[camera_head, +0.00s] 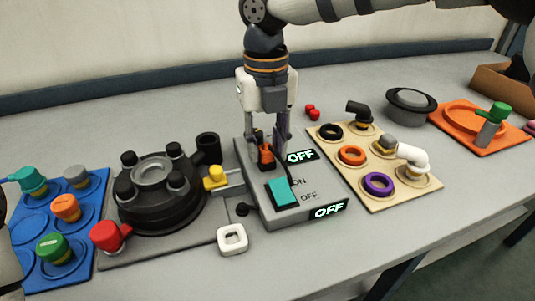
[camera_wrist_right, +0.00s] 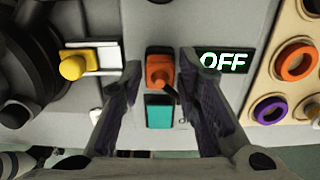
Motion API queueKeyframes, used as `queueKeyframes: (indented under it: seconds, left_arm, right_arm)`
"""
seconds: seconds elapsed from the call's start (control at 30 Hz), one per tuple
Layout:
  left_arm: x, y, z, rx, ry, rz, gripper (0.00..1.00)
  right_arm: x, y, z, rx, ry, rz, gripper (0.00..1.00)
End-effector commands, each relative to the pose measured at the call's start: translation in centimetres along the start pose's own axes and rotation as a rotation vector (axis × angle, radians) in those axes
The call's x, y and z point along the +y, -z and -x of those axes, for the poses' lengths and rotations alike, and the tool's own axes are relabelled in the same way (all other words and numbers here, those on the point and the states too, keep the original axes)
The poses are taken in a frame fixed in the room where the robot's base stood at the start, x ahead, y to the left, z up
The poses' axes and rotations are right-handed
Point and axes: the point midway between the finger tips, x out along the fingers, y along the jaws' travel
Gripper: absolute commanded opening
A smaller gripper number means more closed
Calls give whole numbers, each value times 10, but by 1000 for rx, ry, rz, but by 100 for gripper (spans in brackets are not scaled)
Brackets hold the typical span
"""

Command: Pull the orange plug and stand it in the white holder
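The orange plug (camera_head: 266,157) sits in the grey switch box (camera_head: 317,188), beside a lit OFF sign. It also shows in the right wrist view (camera_wrist_right: 159,73), above a teal rocker switch (camera_wrist_right: 159,112). My right gripper (camera_head: 273,143) points down over the box. Its fingers are open, one on each side of the plug; in the right wrist view (camera_wrist_right: 159,64) a gap shows on both sides. The small white square holder (camera_head: 232,239) with a hollow middle lies on the table in front of the box, apart from it, and looks empty. My left gripper is not clearly visible.
A black round tank lid (camera_head: 152,192) and yellow-knobbed latch (camera_head: 215,176) stand left of the box. A blue board with knobs (camera_head: 92,219) is farther left. A beige board with rings and pipes (camera_head: 370,201) is close on the right. Bare table lies in front of the holder.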

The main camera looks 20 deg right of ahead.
Motion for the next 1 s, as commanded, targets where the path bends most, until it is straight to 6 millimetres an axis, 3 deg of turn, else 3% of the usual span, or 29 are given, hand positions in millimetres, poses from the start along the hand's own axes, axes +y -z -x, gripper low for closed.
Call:
queueKeyframes:
  seconds: [0.03, 0.1, 0.27, 1.0]
  left_arm:
    - [0, 0, 0, 0, 0, 0, 40]
    - [0, 0, 0, 0, 0, 0, 40]
    - [0, 0, 0, 1, 0, 0, 40]
    - [0, 10, 13, 45, -2, 0, 40]
  right_arm:
    - [0, 0, 0, 0, 0, 0, 15]
    - [0, 0, 0, 0, 0, 0, 0]
    - [0, 0, 1, -1, 0, 0, 0]
    - [0, 0, 40, -3, 0, -1, 0]
